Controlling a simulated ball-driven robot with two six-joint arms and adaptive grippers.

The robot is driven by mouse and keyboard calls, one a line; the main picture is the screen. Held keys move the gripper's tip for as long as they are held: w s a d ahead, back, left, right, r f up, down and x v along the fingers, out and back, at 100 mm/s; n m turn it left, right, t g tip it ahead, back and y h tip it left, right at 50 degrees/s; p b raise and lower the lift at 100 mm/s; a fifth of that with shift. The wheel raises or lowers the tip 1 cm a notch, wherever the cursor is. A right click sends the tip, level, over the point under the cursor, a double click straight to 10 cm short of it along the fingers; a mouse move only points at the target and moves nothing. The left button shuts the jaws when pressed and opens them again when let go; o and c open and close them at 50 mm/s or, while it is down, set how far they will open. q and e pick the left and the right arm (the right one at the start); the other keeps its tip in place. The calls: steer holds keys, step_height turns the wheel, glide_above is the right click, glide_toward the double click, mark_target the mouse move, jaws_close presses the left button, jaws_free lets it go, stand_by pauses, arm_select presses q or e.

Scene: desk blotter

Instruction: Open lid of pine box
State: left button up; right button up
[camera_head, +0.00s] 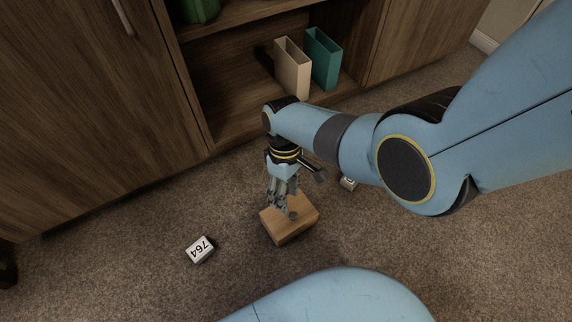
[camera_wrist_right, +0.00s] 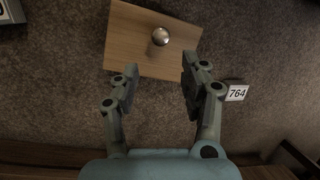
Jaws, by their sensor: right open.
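The pine box (camera_head: 287,232) is a small light-brown wooden block shape on the carpet, and its lid looks closed. A round metal knob (camera_wrist_right: 160,36) sits on top of the box (camera_wrist_right: 130,45) in the right wrist view. My right gripper (camera_head: 283,207) points down over the box in the head view. In the right wrist view my right gripper (camera_wrist_right: 158,80) has its two fingers spread apart at the near edge of the box, with nothing between them. The knob lies beyond the fingertips in that view. My left gripper is not in view.
A white block marked 764 (camera_head: 200,249) lies on the carpet left of the box. Another small pale block (camera_head: 348,184) lies to the right, partly hidden by my arm. Wooden cabinets (camera_head: 100,120) with a beige holder (camera_head: 292,68) and a teal holder (camera_head: 323,58) stand behind.

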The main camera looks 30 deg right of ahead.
steer(key=v, duration=1.1)
steer(key=shift+r, duration=0.2)
